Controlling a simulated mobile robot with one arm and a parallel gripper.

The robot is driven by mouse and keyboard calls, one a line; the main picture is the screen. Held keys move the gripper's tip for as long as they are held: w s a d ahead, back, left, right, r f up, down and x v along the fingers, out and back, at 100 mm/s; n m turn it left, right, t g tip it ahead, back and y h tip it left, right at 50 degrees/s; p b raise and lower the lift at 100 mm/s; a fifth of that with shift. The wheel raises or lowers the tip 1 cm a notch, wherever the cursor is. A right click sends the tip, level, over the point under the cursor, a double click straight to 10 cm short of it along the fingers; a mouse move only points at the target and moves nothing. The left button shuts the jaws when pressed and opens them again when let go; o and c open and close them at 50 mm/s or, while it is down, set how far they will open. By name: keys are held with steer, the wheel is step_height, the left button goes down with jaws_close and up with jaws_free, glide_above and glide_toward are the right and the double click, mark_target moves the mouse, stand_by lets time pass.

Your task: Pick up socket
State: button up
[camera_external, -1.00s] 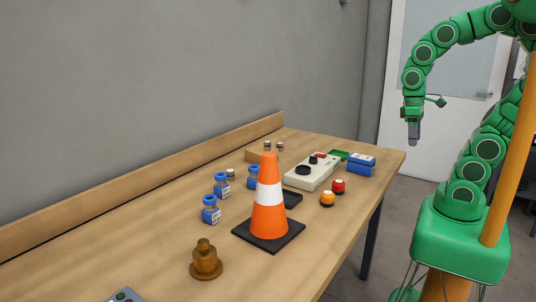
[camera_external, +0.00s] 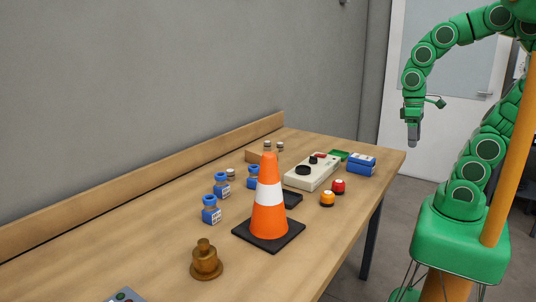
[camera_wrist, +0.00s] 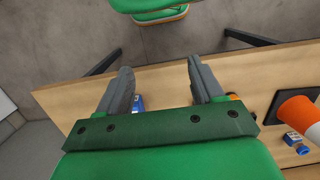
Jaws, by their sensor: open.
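I cannot tell for sure which thing is the socket. Small grey-topped cylinders stand by the wooden block at the back of the table, one of them (camera_external: 267,145) near the block's edge and another (camera_external: 280,146) beside it. A similar small one (camera_external: 230,173) stands nearer, behind the blue-capped bottles. My gripper (camera_external: 413,140) hangs pointing down in the air, right of the table's far end and apart from everything. In the wrist view its two grey fingers (camera_wrist: 160,66) are spread, with nothing held between them.
An orange cone (camera_external: 268,205) stands mid-table, with a brass-coloured stepped piece (camera_external: 206,262) in front. Blue-capped bottles (camera_external: 211,212) stand left of it.

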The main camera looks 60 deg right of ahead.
steer(key=w+d+r+m, duration=0.2)
steer(key=w+r, duration=0.1)
steer(key=w, duration=1.2)
steer(key=m+t+h, duration=0.1)
steer(key=m+t, duration=0.2)
steer(key=m, duration=0.1)
glide_above(283, 141)
steer(key=s, duration=0.1)
step_height(283, 141, down, 16)
steer(key=shift+r, duration=0.2)
steer(key=shift+w+d+f, duration=0.1)
steer(key=shift+w+f, duration=0.15)
steer(key=shift+f, duration=0.05)
steer(key=shift+w+d+f, duration=0.1)
steer(key=shift+w+f, duration=0.05)
steer(key=shift+f, duration=1.75)
steer(key=shift+w+f, duration=0.15)
steer(key=shift+f, duration=1.75)
steer(key=c, duration=1.2)
steer(key=shift+r, duration=0.1)
